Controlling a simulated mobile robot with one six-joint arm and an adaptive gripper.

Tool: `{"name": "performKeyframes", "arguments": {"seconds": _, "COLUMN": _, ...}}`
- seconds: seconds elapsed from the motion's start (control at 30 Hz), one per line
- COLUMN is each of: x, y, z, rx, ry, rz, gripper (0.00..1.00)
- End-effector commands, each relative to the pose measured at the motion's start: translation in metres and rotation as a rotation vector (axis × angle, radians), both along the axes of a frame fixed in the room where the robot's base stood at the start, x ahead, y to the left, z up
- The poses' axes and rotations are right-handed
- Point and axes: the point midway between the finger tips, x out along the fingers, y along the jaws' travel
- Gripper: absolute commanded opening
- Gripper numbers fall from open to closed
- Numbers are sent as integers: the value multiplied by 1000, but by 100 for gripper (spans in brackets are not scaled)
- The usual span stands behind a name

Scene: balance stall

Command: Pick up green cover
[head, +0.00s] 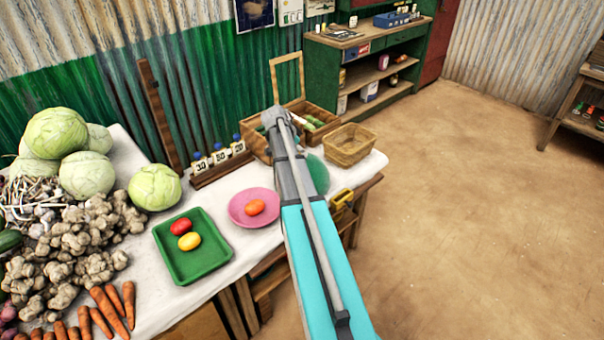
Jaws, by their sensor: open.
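Nothing in view is plainly a green cover. A round green piece (319,174) lies on the white cloth just right of my arm, and my arm hides part of it, so I cannot tell whether it is a plate or a cover. Small green items (313,121) lie in an open wooden box (327,129) at the table's back, too small to make out. My arm reaches up the middle over the table, its far end by the box. My gripper does not show.
A green tray (165,241) with a red and a yellow fruit and a pink plate (238,219) with an orange fruit are left of my arm. A numbered rack (215,173), a wicker basket (350,146) and vegetables share the table (150,310). The floor at right is clear.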

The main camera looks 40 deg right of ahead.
Motion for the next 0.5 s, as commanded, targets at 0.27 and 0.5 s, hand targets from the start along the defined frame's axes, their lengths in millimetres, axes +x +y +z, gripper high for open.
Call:
{"name": "performKeyframes", "arguments": {"seconds": 0.27, "x": -1, "y": -10, "z": -19, "rx": 0, "ry": 0, "rz": -1, "gripper": 78}}
{"name": "performKeyframes", "arguments": {"seconds": 0.5, "x": -1, "y": -12, "z": -20, "rx": 0, "ry": 0, "rz": 0, "gripper": 78}}
